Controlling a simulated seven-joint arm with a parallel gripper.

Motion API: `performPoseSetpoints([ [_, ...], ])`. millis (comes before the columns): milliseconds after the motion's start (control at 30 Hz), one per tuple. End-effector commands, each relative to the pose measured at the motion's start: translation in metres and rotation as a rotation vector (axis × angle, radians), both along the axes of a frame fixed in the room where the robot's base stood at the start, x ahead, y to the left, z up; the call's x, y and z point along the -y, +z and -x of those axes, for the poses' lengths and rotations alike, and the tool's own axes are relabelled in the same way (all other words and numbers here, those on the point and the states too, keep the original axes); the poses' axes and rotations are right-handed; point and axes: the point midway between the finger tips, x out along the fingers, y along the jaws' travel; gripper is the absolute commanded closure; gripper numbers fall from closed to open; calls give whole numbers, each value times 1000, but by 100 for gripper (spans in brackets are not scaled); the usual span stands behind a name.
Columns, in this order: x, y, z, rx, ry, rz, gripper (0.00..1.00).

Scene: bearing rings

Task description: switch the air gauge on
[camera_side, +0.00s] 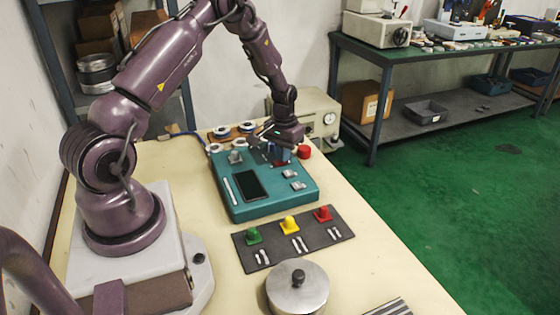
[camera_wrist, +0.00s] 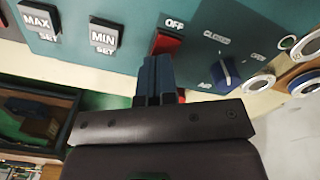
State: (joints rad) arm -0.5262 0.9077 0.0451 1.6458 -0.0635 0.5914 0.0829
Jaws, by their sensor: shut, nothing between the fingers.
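The air gauge is a teal box (camera_side: 262,208) on the cream table, with a dark screen, a glass-like tube and several controls on top. In the wrist view its panel (camera_wrist: 265,20) carries a red switch (camera_wrist: 168,43) with the word OFF above it. A blue knob (camera_wrist: 227,74) sits to its right, and white MAX SET (camera_wrist: 40,20) and MIN SET (camera_wrist: 104,36) buttons to its left. My gripper (camera_wrist: 158,62) is shut and empty, its blue fingertips close to the red switch; I cannot tell whether they touch. In the side view my gripper (camera_side: 280,158) is over the gauge's far side.
Pale rings (camera_side: 222,131) lie on a wooden board behind the gauge. A red round thing (camera_side: 304,152) stands at its far right. In front are a dark mat (camera_side: 262,240) with green, yellow and red pieces, and a metal lidded pot (camera_side: 298,292).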

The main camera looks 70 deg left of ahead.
Motion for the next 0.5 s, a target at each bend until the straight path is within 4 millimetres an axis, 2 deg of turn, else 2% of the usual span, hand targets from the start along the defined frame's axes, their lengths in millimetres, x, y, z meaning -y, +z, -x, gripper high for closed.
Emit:
performPoseSetpoints([
  [500,0,44,-1,3,0,-2,100],
])
